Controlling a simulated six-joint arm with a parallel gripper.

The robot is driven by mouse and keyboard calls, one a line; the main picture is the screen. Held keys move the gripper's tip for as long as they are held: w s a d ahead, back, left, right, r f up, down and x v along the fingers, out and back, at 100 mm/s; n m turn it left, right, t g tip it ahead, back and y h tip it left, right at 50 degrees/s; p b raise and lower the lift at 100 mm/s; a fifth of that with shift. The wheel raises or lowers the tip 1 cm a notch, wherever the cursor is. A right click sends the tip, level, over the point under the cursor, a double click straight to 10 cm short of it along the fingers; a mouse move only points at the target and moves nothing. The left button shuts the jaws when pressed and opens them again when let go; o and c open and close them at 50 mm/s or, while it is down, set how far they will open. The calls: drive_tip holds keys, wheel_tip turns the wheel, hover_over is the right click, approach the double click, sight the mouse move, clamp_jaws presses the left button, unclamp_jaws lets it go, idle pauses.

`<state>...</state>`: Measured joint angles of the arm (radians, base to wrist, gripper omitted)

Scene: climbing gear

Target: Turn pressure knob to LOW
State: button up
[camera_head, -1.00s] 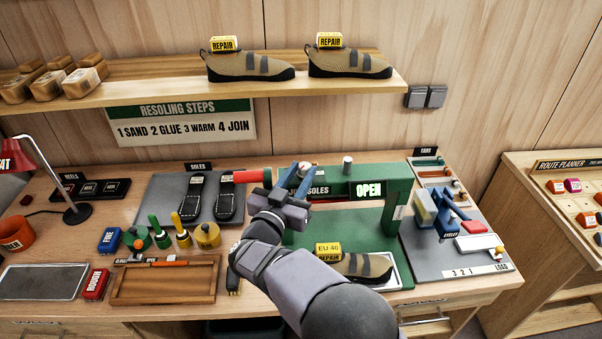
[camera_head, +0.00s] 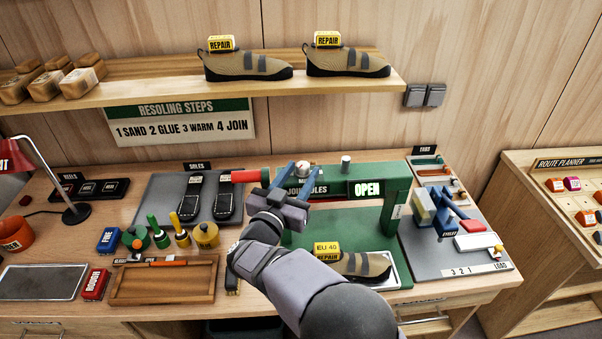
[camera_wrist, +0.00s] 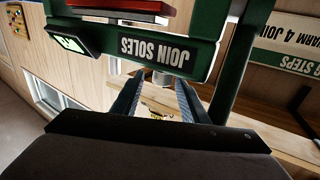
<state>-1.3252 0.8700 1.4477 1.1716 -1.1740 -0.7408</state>
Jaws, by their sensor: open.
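The green press (camera_head: 399,210) stands on the bench with a "JOIN SOLES" front and a lit "OPEN" display (camera_head: 367,189). A round pale knob with a reddish mark (camera_head: 304,169) sits on top of its beam at the left. A grey cylinder (camera_head: 346,164) stands farther right on the beam. My gripper (camera_head: 298,169) is open, its two blue fingers reaching up around the pale knob; contact cannot be told. In the wrist view my gripper (camera_wrist: 157,88) has a grey round part (camera_wrist: 161,78) between and beyond its fingertips. No LOW marking is readable.
A red handle (camera_head: 247,175) sticks out left of the press. A shoe (camera_head: 368,266) with an "EU 40" tag lies under the beam. Several glue pots and brushes stand left of my arm. A blue tool (camera_head: 446,215) stands right of the press.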

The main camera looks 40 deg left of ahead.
drive_tip(key=v, duration=0.7)
drive_tip(key=shift+s+p, duration=0.35)
drive_tip(key=shift+s, duration=0.05)
drive_tip(key=shift+r, duration=0.1)
